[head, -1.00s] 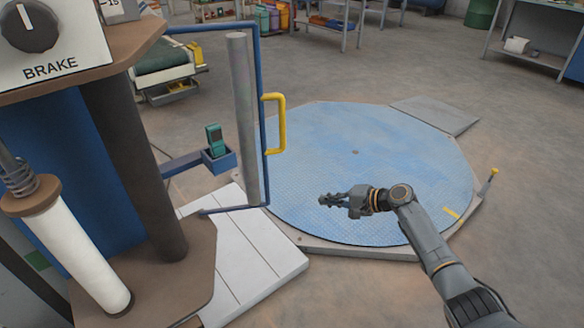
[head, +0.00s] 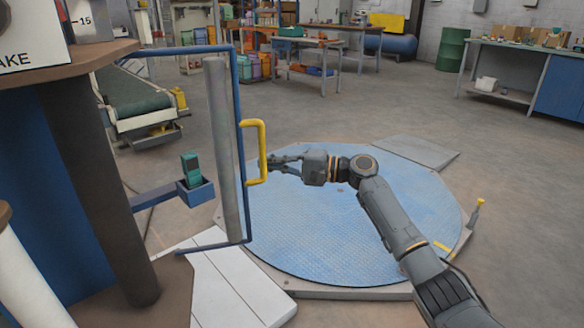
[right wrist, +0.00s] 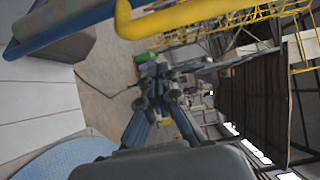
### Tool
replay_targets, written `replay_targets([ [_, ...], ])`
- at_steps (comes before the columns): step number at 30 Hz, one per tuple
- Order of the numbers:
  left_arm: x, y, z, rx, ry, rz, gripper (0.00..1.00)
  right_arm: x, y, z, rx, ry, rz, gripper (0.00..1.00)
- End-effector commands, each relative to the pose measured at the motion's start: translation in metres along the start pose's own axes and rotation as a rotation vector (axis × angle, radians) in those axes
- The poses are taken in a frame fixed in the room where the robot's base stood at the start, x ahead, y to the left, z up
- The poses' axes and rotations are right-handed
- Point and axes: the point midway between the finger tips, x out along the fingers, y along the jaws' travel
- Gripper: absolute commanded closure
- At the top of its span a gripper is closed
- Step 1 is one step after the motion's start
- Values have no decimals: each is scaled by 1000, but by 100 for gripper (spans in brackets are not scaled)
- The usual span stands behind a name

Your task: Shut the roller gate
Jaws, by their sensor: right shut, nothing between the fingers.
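The roller gate is a blue tube frame (head: 238,130) with a grey vertical roller (head: 222,150). It stands swung out from the machine. A yellow D-shaped handle (head: 262,150) is on its outer edge. My right gripper (head: 274,163) is shut and empty, with its fingertips close beside the handle's right side; I cannot tell whether they touch. In the right wrist view the handle (right wrist: 200,14) crosses the top, with the blue frame (right wrist: 70,28) at upper left. The handle is not between the fingers (right wrist: 165,85). My left gripper is out of view.
The machine's brown plate and dark post (head: 95,180) stand at left, with a blue bracket holding a teal device (head: 191,168). A blue round floor plate (head: 350,230) lies under my right arm. White slats (head: 225,285) lie below the gate. Open floor extends behind.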

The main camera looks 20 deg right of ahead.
Motion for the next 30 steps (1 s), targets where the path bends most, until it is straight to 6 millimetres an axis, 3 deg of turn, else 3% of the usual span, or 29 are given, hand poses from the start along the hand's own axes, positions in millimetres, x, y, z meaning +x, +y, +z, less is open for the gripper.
replay_targets([
  [9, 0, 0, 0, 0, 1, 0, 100, -15, 2, 30, 0, 2, 3, 100],
  [30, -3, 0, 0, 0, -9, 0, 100, -14, 1, 37, 2, 6, 4, 100],
])
